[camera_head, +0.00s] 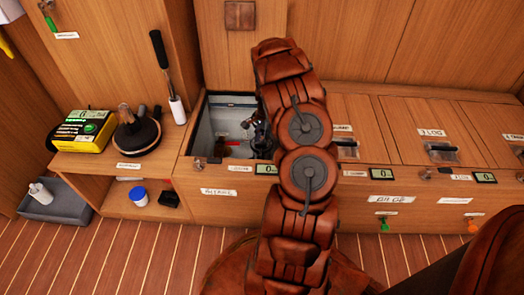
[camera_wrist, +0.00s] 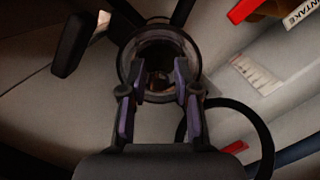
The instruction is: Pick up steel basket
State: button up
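My gripper (camera_wrist: 161,72) reaches down into an open locker (camera_head: 213,117) in the wooden bench. In the wrist view its two fingers are apart, one on each side over a round housing with a clear, shiny rim (camera_wrist: 190,45). The inside of the housing is dark, and I cannot clearly make out the steel basket in it. I see nothing held between the fingers. In the head view my gripper (camera_head: 260,135) is small and partly hidden by my arm, at the right side of the locker opening.
Dark hoses (camera_wrist: 262,135) curve around the housing. A red handle (camera_wrist: 243,10) and an intake label (camera_wrist: 299,14) are near the upper right. Closed lids (camera_head: 432,132) lie right of the locker. A yellow device (camera_head: 85,130) and a dark round-based object (camera_head: 137,134) stand on the left shelf.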

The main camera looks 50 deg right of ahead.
grip_shut()
notch_tip(320, 180, up, 18)
jog(key=p, duration=0.4)
jog(key=shift+p, duration=0.8)
dwell(0.4)
